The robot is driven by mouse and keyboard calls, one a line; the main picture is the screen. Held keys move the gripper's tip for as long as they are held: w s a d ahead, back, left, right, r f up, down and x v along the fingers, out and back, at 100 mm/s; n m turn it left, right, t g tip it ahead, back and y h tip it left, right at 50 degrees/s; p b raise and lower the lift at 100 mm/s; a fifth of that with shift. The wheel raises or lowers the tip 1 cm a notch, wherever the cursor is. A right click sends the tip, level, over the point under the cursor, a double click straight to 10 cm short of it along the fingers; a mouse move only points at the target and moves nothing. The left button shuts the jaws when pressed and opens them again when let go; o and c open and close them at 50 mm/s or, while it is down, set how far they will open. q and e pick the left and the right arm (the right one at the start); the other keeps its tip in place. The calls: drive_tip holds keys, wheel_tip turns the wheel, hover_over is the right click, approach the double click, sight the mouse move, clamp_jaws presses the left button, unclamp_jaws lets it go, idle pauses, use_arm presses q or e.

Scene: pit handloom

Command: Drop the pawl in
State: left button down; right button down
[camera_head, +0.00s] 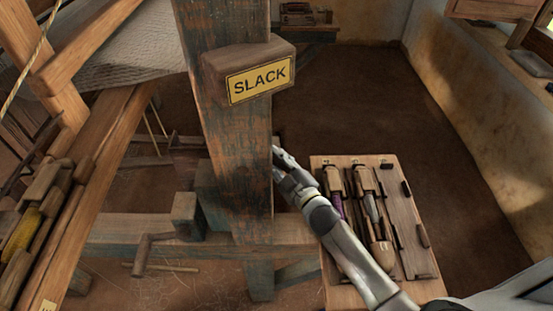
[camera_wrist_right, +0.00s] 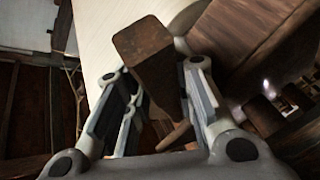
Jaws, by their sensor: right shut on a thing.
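My right gripper (camera_head: 281,157) reaches in from the lower right to the right edge of the upright post (camera_head: 228,150). The post hides part of it in the head view. In the right wrist view the gripper (camera_wrist_right: 157,105) is shut on a dark brown wooden piece, which I take for the pawl (camera_wrist_right: 147,48). Its broad squared end points up past the fingertips, and a thinner wooden end (camera_wrist_right: 175,136) shows lower between the fingers. I cannot tell whether the pawl touches anything else. My left gripper is out of view.
A SLACK sign block (camera_head: 258,80) sits on the post above my gripper. A wooden crank handle (camera_head: 143,253) is at the lower left of the post. A tool board (camera_head: 425,290) with several wooden-handled tools lies under my right arm. Bare floor (camera_head: 365,100) lies beyond.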

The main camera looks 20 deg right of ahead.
drive_tip(key=r+n+p, duration=0.1)
drive_tip(key=r+p, duration=0.1)
drive_tip(key=p, duration=0.2)
drive_tip(key=d+r+n+g+p, duration=0.1)
drive_tip(key=r+p, duration=0.1)
drive_tip(key=p, duration=0.2)
drive_tip(key=d+r+n+h+p, duration=0.1)
drive_tip(key=r+p, duration=0.1)
drive_tip(key=p, duration=0.2)
drive_tip(key=shift+s+d+g, duration=0.25)
drive_tip(key=shift+s+g, duration=0.1)
drive_tip(key=shift+g, duration=0.05)
drive_tip(key=shift+d+r+n+p, duration=0.1)
drive_tip(key=shift+r+n+p, duration=0.15)
drive_tip(key=shift+n+p, duration=0.35)
drive_tip(key=shift+f, duration=0.1)
drive_tip(key=c, duration=1.5)
unclamp_jaws()
drive_tip(key=shift+s, duration=0.1)
